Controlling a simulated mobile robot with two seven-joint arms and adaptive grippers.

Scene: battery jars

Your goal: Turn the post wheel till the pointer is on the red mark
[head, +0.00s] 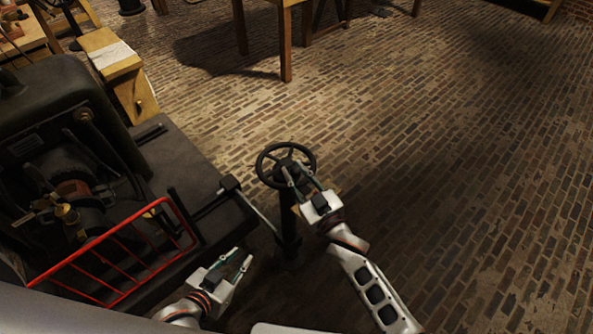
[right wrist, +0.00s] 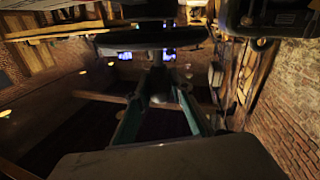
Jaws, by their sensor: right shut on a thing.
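The black post wheel (head: 262,163) sits on top of a dark post (head: 289,222) in the middle of the head view. My right gripper (head: 297,180) is at the wheel's near side, shut on a part of the wheel. In the right wrist view the two fingers (right wrist: 158,105) reach forward to the dark wheel (right wrist: 150,38), and the exact contact is too dark to tell. My left gripper (head: 240,262) is open and empty, low and to the left of the post. I cannot make out the pointer or the red mark.
A dark machine (head: 70,150) with a red guard rail (head: 120,262) stands at the left. A rod runs from its bed to the post. A wooden table (head: 286,60) stands at the back. The brick floor (head: 450,170) to the right is clear.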

